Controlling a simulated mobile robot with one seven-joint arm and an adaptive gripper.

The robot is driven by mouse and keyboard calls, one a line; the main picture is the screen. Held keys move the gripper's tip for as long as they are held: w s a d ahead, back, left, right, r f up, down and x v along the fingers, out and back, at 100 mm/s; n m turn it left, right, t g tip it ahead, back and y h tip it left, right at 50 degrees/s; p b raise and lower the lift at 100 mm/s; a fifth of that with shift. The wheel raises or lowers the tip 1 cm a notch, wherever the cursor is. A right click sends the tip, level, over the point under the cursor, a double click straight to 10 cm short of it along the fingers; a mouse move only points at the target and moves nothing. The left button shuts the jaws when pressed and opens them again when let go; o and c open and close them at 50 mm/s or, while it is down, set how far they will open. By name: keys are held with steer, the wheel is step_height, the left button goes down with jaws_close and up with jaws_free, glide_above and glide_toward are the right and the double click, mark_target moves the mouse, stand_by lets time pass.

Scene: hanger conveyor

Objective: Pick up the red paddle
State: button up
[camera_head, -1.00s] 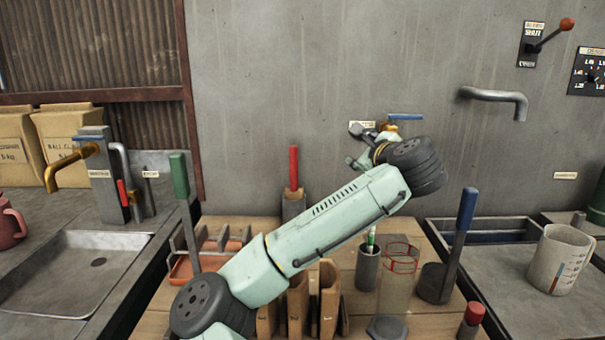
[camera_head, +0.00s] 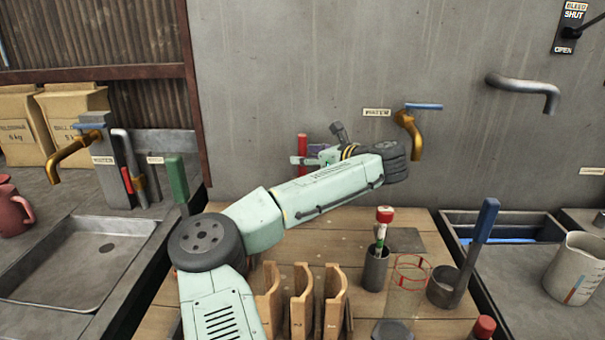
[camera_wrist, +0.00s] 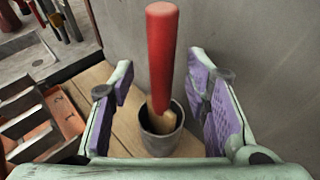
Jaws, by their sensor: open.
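The red paddle stands upright in a grey cup (camera_wrist: 161,138), its red handle (camera_wrist: 161,55) up and its wooden lower part (camera_wrist: 159,116) going down into the cup. My gripper is open. In the wrist view its two purple-padded fingers stand left and right of the paddle, with a visible gap on each side. The paddle's lower end is hidden in the cup. My arm hides the cup in the head view.
Wooden holders (camera_head: 302,300), a pen cup (camera_head: 375,270) and a blue-handled ladle (camera_head: 478,240) stand on the wooden table. A brass tap (camera_head: 408,125) juts from the wall to the right of my gripper. An orange rack (camera_wrist: 45,135) is left of the cup.

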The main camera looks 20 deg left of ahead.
steer(key=shift+x, duration=1.3)
steer(key=shift+c, duration=0.5)
steer(key=shift+d, duration=0.1)
jaws_close()
